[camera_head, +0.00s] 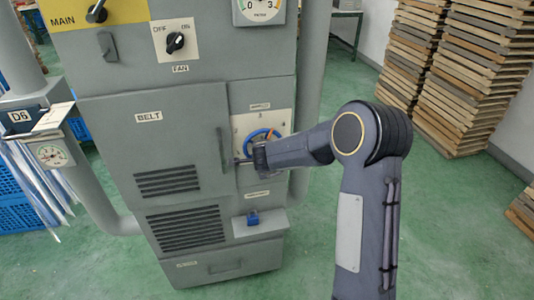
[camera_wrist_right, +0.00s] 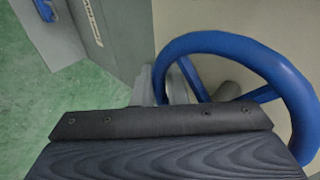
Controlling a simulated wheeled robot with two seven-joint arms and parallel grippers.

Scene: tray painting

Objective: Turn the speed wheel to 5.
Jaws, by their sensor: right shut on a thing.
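The speed wheel (camera_head: 262,133) is a blue spoked ring on a pale plate on the front of the grey cabinet. In the right wrist view the wheel (camera_wrist_right: 245,42) fills the upper right, with its lower left rim hidden behind my gripper. My right gripper (camera_head: 256,158) is at the lower left of the wheel, shut on its rim. In the wrist view the dark jaw (camera_wrist_right: 165,122) lies across the wheel's near side. Scale marks on the plate are small and partly hidden, so I cannot read the setting. My left gripper is out of view.
The grey cabinet (camera_head: 105,150) carries a FAN switch (camera_head: 175,42), a MAIN switch (camera_head: 97,14) and a round gauge (camera_head: 262,8). A blue part (camera_head: 252,218) sits on a small ledge below the wheel. Stacked wooden trays (camera_head: 465,90) stand at the right; green floor is open between.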

